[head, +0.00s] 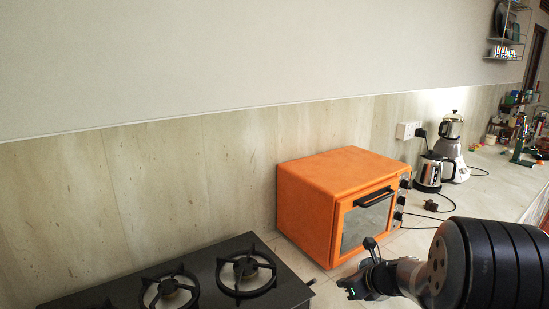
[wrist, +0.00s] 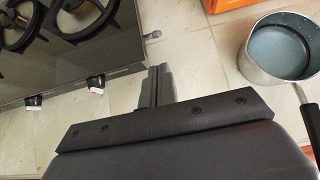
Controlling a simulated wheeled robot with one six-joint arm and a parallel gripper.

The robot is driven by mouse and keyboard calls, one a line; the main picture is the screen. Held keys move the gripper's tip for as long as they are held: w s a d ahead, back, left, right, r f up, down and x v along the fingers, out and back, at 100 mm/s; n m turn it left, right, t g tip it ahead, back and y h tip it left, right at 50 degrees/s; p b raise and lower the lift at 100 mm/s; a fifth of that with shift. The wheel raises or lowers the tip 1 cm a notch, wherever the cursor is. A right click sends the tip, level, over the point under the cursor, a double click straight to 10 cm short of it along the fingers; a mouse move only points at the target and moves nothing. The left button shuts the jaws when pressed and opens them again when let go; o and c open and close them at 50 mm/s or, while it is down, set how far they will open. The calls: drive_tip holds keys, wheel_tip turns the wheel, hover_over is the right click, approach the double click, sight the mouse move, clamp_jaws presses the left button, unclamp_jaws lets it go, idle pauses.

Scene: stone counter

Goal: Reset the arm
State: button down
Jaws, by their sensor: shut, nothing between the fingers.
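My gripper (head: 358,283) is at the lower right of the head view, in front of the orange toaster oven and right of the stove. In the wrist view my gripper's fingers (wrist: 157,84) are together with nothing between them, above the tiled counter. My dark arm link hides the counter's lower right in the head view.
An orange toaster oven (head: 308,193) stands against the wall with its door shut. A black gas stove (head: 205,286) is at the left. A metal pot (wrist: 281,45) with a black handle sits on the counter right of my fingers in the wrist view. A kettle (head: 428,174) and blender (head: 452,140) stand farther back.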

drive_tip(key=w+a+f+b, duration=0.1)
drive_tip(key=f, duration=0.2)
drive_tip(key=w+a+f, duration=0.1)
drive_tip(key=w+f, duration=0.1)
drive_tip(key=f, duration=0.2)
drive_tip(key=w+a+f+b, duration=0.1)
drive_tip(key=f, duration=0.3)
drive_tip(key=shift+w+a+b, duration=0.15)
drive_tip(key=shift+w+b, duration=0.15)
drive_tip(key=shift+w, duration=0.1)
drive_tip(key=f+b, duration=0.1)
drive_tip(key=b, duration=0.2)
drive_tip(key=shift+s+f, duration=0.1)
drive_tip(key=shift+f, duration=0.2)
drive_tip(key=f+t+y+b, duration=0.1)
drive_tip(key=f+t+b, duration=0.1)
drive_tip(key=b, duration=0.6)
drive_tip(key=shift+s+y, duration=0.1)
drive_tip(key=shift+y, duration=0.3)
drive_tip(key=t+b, duration=0.1)
drive_tip(key=b, duration=0.2)
drive_tip(key=shift+f+y+b, duration=0.3)
drive_tip(key=shift+b, duration=0.05)
drive_tip(key=shift+s+t+b, duration=0.1)
drive_tip(key=shift+t+b, duration=0.2)
drive_tip(key=shift+b, duration=0.05)
drive_tip(key=shift+s, duration=0.1)
